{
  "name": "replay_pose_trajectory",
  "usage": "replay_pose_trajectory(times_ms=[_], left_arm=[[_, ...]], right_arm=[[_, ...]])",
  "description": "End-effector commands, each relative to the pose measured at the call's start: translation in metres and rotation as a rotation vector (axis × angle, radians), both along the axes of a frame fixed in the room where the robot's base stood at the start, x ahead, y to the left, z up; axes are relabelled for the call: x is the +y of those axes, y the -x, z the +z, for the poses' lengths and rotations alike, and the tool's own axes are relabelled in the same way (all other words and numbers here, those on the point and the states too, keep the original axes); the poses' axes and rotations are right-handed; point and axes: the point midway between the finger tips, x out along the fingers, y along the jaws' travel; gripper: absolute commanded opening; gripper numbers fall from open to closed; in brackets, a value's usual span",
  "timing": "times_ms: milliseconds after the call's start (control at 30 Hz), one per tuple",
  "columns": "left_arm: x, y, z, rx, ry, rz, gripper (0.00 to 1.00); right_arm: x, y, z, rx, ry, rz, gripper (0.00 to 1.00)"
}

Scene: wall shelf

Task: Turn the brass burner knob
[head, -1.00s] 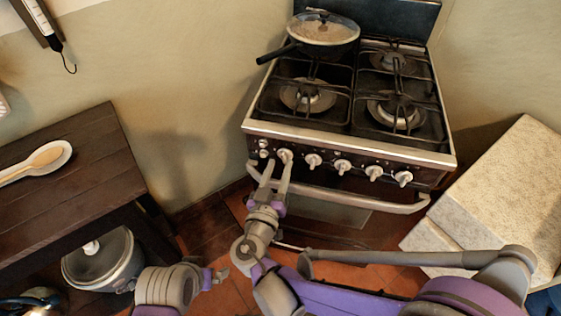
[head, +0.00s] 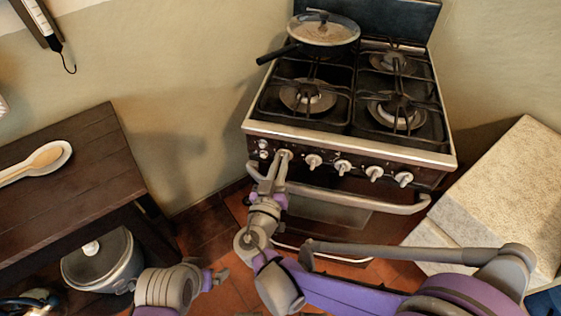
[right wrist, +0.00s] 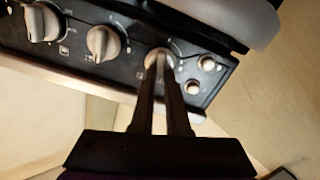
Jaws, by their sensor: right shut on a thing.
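The stove's front panel (head: 325,163) carries a row of pale metallic knobs. My right gripper (head: 283,158) is at the leftmost large burner knob and is shut on it. In the right wrist view the burner knob (right wrist: 159,58) sits between the dark fingertips of the gripper (right wrist: 162,72), which hide part of it. I cannot make out a clear brass colour on it. My left gripper (head: 216,277) is low in the head view, away from the stove; its jaws are too small to judge.
Other knobs (head: 343,167) stand to the right, and two small buttons (head: 263,149) to the left. The oven handle (head: 355,199) runs below. A lidded pan (head: 323,30) sits on the back left burner. A wooden table (head: 75,165) is at left, a pale box (head: 505,185) at right.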

Motion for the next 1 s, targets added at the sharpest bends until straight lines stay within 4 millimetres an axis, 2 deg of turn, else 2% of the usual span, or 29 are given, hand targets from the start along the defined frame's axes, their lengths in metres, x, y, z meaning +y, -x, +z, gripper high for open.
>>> replay_pose_trajectory(times_ms=[233,433,1000], left_arm=[[0.0,0.0,0.0005,0.0,0.0,0.0,0.99],[0.0,0.0001,0.0021,-0.001,0.0,0.0,0.99],[0.0,0.0005,0.0072,-0.003,0.0,0.0,0.99]], right_arm=[[0.0003,0.0,-0.0001,0.005,0.022,0.0,0.0],[0.0014,-0.0002,-0.0003,0.025,0.108,0.0,0.0],[0.0056,-0.0012,-0.0039,0.142,0.604,0.0,0.0]])
